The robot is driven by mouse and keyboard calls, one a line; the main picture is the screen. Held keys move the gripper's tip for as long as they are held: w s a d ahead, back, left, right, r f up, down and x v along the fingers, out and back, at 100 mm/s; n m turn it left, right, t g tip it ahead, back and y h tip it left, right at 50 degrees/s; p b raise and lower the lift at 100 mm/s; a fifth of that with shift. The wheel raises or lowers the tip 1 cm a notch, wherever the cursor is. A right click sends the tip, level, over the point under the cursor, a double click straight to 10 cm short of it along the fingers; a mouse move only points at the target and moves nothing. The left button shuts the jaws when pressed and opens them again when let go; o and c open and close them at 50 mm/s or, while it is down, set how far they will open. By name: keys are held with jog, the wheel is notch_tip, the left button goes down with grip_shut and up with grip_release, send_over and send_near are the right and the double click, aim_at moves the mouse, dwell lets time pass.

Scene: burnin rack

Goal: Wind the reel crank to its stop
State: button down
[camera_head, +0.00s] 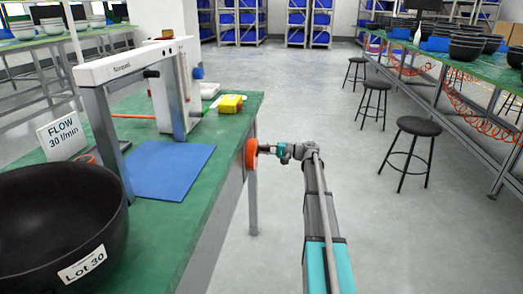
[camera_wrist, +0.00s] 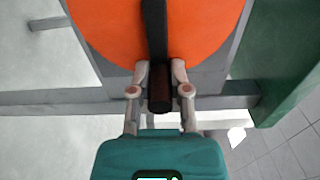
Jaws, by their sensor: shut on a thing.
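The reel (camera_head: 251,154) is an orange disc mounted on the side of the green bench. It fills the upper part of the wrist view (camera_wrist: 105,28). A dark crank arm (camera_wrist: 155,30) runs down across the reel's face to a dark cylindrical handle (camera_wrist: 159,90) near the rim. My gripper (camera_wrist: 161,75) has one finger on each side of the handle and is shut on it. In the head view my gripper (camera_head: 268,149) reaches the reel from the right. The crank is too small to make out there.
The green bench (camera_head: 222,190) holds a black bowl (camera_head: 50,215) labelled Lot 30, a FLOW 30 l/min sign (camera_head: 62,136), a blue mat (camera_head: 170,170), a white frame (camera_head: 125,65) and a yellow box (camera_head: 230,104). Black stools (camera_head: 418,126) stand at right. The floor between is clear.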

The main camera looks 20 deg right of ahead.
jog(key=c, duration=0.6)
grip_release()
jog(key=shift+w, duration=0.1)
jog(key=shift+d, duration=0.15)
jog(key=v, duration=1.2)
